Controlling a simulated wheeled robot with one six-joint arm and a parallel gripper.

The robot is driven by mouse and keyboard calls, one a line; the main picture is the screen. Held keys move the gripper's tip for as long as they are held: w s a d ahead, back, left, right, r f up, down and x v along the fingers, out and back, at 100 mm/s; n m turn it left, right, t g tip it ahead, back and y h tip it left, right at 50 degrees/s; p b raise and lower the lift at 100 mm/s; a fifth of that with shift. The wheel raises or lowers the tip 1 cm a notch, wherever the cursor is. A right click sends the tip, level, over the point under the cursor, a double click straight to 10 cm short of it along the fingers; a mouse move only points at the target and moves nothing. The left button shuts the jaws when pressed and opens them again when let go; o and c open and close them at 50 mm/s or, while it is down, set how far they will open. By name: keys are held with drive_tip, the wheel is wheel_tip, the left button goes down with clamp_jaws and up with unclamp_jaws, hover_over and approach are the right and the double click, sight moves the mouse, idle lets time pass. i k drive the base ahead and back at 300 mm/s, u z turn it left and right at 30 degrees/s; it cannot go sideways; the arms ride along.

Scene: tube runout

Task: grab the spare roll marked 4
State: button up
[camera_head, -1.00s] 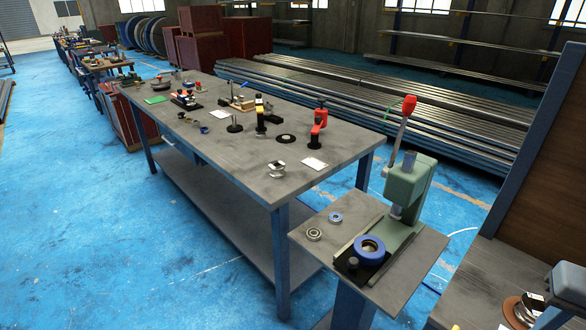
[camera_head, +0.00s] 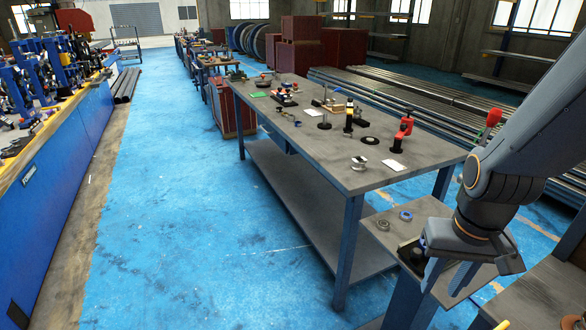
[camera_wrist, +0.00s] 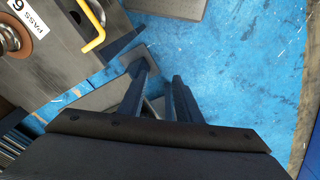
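I cannot make out a roll marked 4 in either current view. In the wrist view my gripper (camera_wrist: 160,75) has two dark fingers standing apart, with blue floor showing between them and nothing held. A bench top (camera_wrist: 60,62) lies at the upper left. On it a coppery roll (camera_wrist: 10,38) is cut by the frame edge. Beside it is a white label (camera_wrist: 36,15) reading PASS with a digit like 6 or 9.
A yellow bent handle (camera_wrist: 92,28) sticks up by the bench edge. In the head view, a long table (camera_head: 345,172) carries several small tools. The small stand (camera_head: 385,232) has rings on it. Blue floor (camera_head: 190,220) is clear between the table and the blue workbench (camera_head: 60,165) at left.

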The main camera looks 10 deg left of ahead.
sight(358, 166)
drive_tip(key=u, duration=0.3)
drive_tip(key=k, duration=0.5)
drive_tip(key=u, duration=1.05)
drive_tip(key=i, duration=2.95)
drive_tip(key=z, duration=3.55)
drive_tip(key=i, duration=0.45)
drive_tip(key=z, duration=0.05)
